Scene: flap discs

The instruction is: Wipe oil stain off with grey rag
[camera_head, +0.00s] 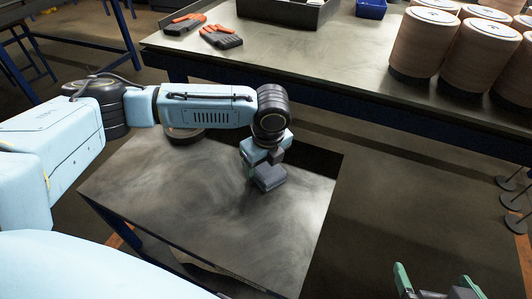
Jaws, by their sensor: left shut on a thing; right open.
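My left gripper (270,160) is shut on the grey rag (270,178), a small dark grey block-like piece. It holds the rag low over the dark metal table (225,240), and I cannot tell whether the rag touches the top. Cloudy smears (165,190) show on the tabletop to the left of the rag. I cannot clearly tell the oil stain apart from these smears and the dark patch (318,160) at the far right corner. My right gripper (436,282), with green fingertips, is open and empty at the bottom right, off the table.
A round brown item (184,135) stands at the table's far edge, partly behind my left arm. A long workbench (320,62) behind holds orange-grey gloves (221,37), a dark tray (285,10), a blue bin (371,8) and several disc stacks (422,45). Thin stands (512,200) are at far right.

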